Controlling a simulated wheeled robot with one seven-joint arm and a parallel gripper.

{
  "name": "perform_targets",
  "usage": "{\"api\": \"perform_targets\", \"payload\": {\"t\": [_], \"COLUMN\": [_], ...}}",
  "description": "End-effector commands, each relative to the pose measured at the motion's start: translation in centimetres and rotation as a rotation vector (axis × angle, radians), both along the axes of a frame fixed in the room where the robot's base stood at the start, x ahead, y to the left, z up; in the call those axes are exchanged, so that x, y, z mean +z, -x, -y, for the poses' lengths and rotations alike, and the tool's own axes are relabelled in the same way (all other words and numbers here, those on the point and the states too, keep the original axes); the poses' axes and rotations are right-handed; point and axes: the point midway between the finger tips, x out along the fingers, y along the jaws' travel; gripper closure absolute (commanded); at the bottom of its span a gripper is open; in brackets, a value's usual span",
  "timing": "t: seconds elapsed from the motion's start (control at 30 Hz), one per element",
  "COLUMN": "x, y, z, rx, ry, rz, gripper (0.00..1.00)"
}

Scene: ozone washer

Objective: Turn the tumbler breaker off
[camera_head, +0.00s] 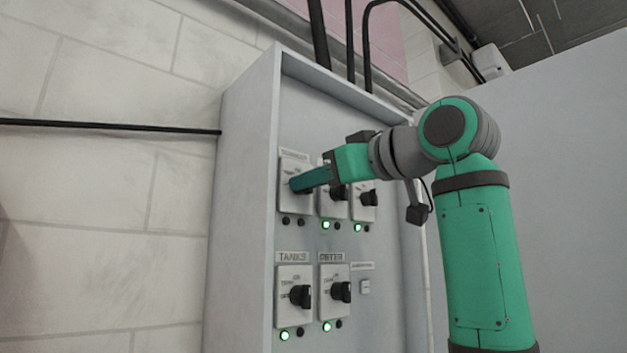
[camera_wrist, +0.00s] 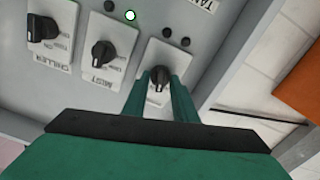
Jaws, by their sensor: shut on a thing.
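The tumbler breaker (camera_head: 294,166) is the upper-left switch plate on the grey cabinet; its label is too small to read surely. Its black rotary knob is hidden by my gripper in the head view, but shows between the fingers in the wrist view (camera_wrist: 160,76). My gripper (camera_head: 293,185) reaches in from the right, its teal fingers shut on that knob. In the wrist view my gripper (camera_wrist: 160,78) has a finger on each side of the knob. The knob's exact angle is partly hidden. Both small lamps (camera_head: 293,221) below this breaker are dark; they also look dark in the wrist view (camera_wrist: 176,37).
Neighbouring knobs (camera_head: 368,199) sit close on the right, with green lamps (camera_head: 326,226) lit below. Lower switches labelled TANKS (camera_head: 294,295) and another (camera_head: 336,290) also have lit green lamps. The cabinet's side wall (camera_head: 240,200) stands left; black conduits (camera_head: 318,35) run above.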

Motion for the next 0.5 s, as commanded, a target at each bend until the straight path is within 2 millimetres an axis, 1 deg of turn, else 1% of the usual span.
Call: {"api": "perform_targets", "payload": {"t": [0.5], "x": [-0.09], "y": [0.13], "z": [-0.13], "rx": [0.000], "ry": [0.361], "rz": [0.334], "gripper": [0.97]}}
